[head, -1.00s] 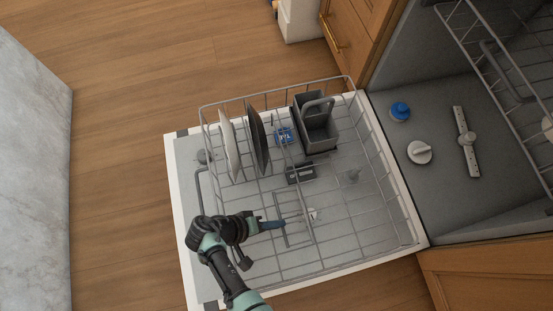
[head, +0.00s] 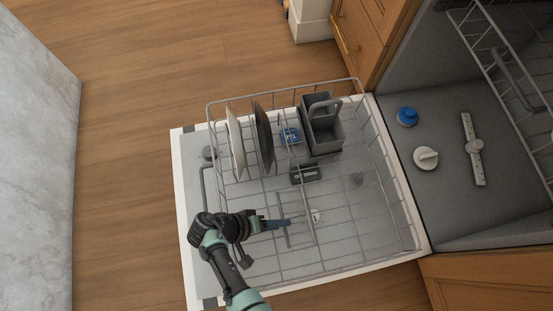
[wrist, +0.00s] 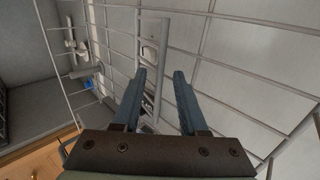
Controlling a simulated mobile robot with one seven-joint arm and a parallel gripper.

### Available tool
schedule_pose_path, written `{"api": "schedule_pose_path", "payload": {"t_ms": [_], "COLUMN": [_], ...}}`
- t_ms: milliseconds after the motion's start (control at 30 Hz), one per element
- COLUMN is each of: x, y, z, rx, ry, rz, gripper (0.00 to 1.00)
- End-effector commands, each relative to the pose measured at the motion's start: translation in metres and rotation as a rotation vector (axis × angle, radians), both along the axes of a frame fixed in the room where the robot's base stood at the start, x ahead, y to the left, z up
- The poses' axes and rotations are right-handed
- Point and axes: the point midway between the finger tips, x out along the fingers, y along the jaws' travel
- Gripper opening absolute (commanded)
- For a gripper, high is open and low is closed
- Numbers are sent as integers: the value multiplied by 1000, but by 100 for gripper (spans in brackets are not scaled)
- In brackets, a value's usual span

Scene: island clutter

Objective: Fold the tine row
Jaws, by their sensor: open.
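The tine row is a grey wire frame (head: 283,212) in the front part of the pulled-out lower dishwasher rack (head: 384,155). In the wrist view its thick grey bar (wrist: 161,60) runs lengthwise between my fingers. My gripper (head: 290,222) is low over the rack, with its blue fingers reaching across the frame. In the wrist view my gripper (wrist: 160,78) is open, with a finger on each side of the bar and visible gaps. I cannot tell whether the row stands upright or is tilted.
A white plate (head: 235,145) and a dark plate (head: 264,140) stand in the rack. A grey cutlery basket (head: 322,128), a blue packet (head: 290,136) and a dark box (head: 305,174) are nearby. A blue cap (head: 407,117) lies inside the dishwasher. The front right of the rack is clear.

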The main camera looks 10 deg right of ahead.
Motion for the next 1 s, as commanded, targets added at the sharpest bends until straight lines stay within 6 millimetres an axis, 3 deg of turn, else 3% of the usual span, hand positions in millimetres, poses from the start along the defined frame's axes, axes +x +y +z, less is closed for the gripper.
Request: {"api": "schedule_pose_path", "payload": {"t_ms": [167,600,1000], "x": [1,-1,-3], "y": [14,76,88], "z": [18,84,94], "rx": [0,1,1], "ry": [-3,-3,-1], "rz": [4,4,1], "gripper": [42,42,42]}}
